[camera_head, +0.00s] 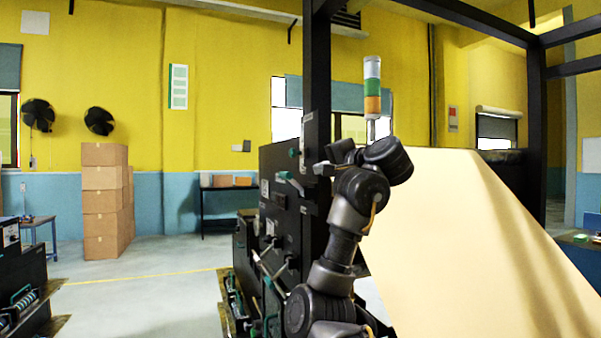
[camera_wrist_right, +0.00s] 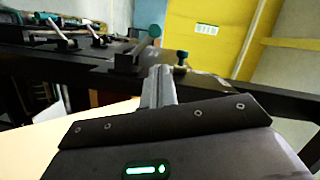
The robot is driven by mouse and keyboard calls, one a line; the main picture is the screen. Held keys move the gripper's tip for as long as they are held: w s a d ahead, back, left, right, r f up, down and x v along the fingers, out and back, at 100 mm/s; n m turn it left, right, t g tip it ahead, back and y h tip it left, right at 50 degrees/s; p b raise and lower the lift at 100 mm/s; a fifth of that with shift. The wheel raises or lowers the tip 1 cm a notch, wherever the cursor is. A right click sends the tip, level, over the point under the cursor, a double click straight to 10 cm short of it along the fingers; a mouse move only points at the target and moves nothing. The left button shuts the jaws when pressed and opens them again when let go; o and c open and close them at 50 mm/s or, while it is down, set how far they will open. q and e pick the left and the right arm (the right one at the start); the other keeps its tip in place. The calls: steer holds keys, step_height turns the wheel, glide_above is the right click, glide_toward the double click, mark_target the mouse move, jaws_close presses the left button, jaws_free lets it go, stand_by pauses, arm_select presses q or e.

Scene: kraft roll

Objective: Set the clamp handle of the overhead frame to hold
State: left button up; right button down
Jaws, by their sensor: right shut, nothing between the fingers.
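My right gripper (camera_head: 322,169) is raised beside the dark upright post of the frame (camera_head: 316,100), with its fingers pointing left. In the right wrist view its grey fingers (camera_wrist_right: 158,86) are together and empty. Just beyond the fingertips, a lever with a teal knob (camera_wrist_right: 155,31) slants up to the right from a dark block. A smaller teal knob (camera_wrist_right: 181,55) stands right of it. In the head view, a pale lever with a teal end (camera_head: 284,176) shows on the dark panel left of the post. I cannot tell whether gripper and lever touch. No label for hold is readable. My left gripper is out of view.
A wide kraft paper sheet (camera_head: 470,250) slopes down right of my right arm. The dark machine panel (camera_head: 280,215) carries several other levers. Stacked cartons (camera_head: 103,200) stand far left, with open floor between.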

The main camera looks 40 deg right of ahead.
mark_target(293, 182)
steer(key=w+d+f+p, duration=0.1)
steer(key=w+p, duration=0.5)
steer(key=w, duration=0.4)
